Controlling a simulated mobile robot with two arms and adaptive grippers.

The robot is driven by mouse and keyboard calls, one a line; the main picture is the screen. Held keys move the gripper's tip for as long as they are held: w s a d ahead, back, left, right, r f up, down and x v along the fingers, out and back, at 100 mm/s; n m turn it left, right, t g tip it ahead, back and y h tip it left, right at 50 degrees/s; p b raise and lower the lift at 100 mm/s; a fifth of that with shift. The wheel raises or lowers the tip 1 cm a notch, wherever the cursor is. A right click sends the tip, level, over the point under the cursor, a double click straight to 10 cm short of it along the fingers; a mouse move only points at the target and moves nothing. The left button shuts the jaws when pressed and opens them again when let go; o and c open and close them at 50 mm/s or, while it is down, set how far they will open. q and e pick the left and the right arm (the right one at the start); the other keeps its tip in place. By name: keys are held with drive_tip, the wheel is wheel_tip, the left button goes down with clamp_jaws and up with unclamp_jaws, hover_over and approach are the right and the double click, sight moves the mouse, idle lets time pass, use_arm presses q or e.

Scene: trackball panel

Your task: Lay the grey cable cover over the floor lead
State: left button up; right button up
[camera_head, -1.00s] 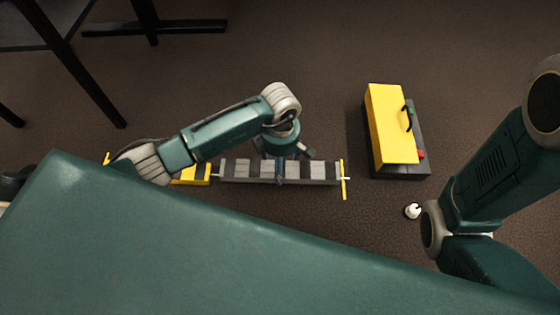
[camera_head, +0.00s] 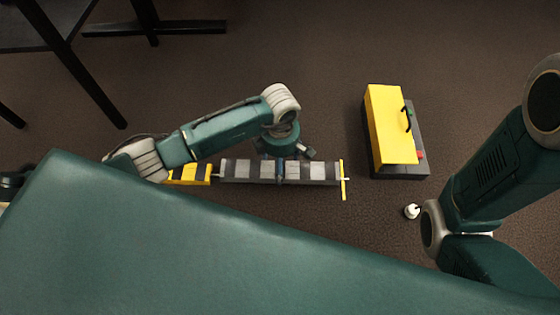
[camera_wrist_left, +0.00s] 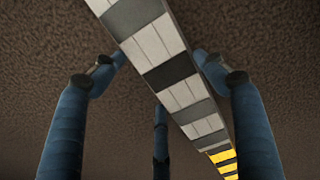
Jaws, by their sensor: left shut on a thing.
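The grey cable cover (camera_head: 320,171), banded light and dark grey, lies lengthwise along the line of the floor lead. My left gripper (camera_head: 280,174) is over its middle, shut on it. In the left wrist view the cover (camera_wrist_left: 172,72) runs diagonally between the fingers of my left gripper (camera_wrist_left: 160,68). Short pale bits of the floor lead (camera_head: 347,179) show at the cover's ends; the rest is hidden. I cannot tell if the cover touches the floor. My right gripper is out of view.
A yellow-and-black striped piece (camera_head: 190,174) lies in line left of the cover. A yellow strip (camera_head: 343,188) crosses at the right end. A yellow box (camera_head: 390,120) on a dark base and a small white object (camera_head: 412,211) are to the right. Black furniture legs (camera_head: 85,75) stand upper left.

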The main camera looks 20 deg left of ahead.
use_arm(q)
drive_tip(key=shift+f+b, duration=1.05)
drive_tip(key=shift+f, duration=0.5)
drive_tip(key=o, duration=1.6)
drive_tip(key=shift+c, duration=0.2)
drive_tip(key=shift+f, duration=0.1)
wheel_tip(320, 180, up, 11)
drive_tip(key=shift+r, duration=0.55)
